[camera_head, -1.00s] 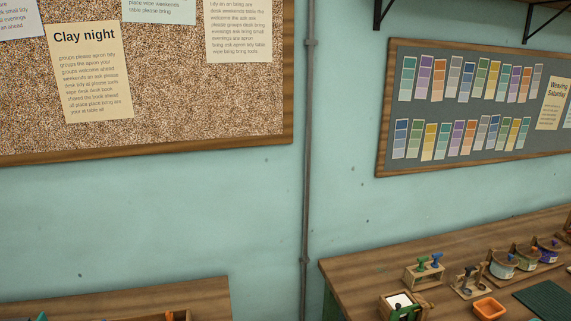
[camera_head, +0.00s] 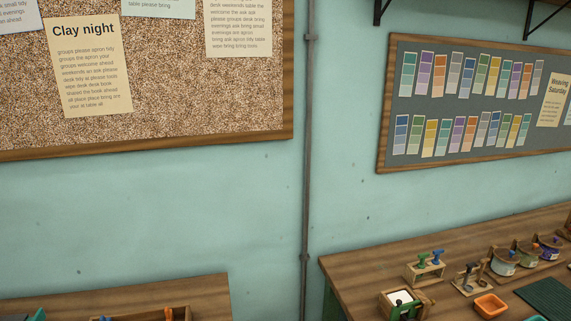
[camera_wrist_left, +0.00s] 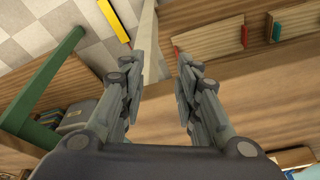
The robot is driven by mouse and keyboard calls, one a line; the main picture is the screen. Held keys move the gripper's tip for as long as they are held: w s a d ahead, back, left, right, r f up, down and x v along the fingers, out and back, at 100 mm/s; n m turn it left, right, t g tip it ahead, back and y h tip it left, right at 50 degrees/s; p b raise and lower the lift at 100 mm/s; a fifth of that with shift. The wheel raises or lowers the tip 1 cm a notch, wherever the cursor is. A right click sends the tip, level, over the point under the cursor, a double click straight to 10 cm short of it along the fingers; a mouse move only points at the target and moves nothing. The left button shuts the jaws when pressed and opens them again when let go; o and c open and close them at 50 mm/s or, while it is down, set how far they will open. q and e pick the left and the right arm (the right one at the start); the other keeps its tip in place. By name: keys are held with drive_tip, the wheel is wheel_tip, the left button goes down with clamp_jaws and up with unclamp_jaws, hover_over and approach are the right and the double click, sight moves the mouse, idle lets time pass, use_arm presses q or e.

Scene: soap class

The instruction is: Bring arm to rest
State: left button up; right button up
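My left gripper (camera_wrist_left: 160,65) shows in the left wrist view with its two fingers apart. No object is between them. Beyond the fingers are a wooden surface and a light strip; I cannot tell how far off these are. Neither arm shows in the head view, and my right gripper is in no view.
In the head view, a wooden bench (camera_head: 345,266) at lower right bears a white-topped box (camera_head: 400,300), an orange tray (camera_head: 490,305) and several pots. Another wooden top (camera_head: 120,295) is at lower left. The wrist view shows a green leg (camera_wrist_left: 45,80) and checkered floor (camera_wrist_left: 35,25).

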use_arm(q)
drive_tip(key=s+f+g+b, duration=0.1)
drive_tip(key=s+f+b, duration=0.15)
drive_tip(key=f, duration=1.05)
drive_tip(key=s+f+b, duration=0.2)
drive_tip(key=s+f, duration=0.1)
drive_tip(key=f, duration=1)
drive_tip(key=s+a+f+g+b, duration=0.1)
drive_tip(key=s+a+f+b, duration=0.2)
drive_tip(key=s+f, duration=1.1)
drive_tip(key=shift+s+a+f, duration=0.15)
drive_tip(key=shift+s+f, duration=0.2)
drive_tip(key=shift+f, duration=0.35)
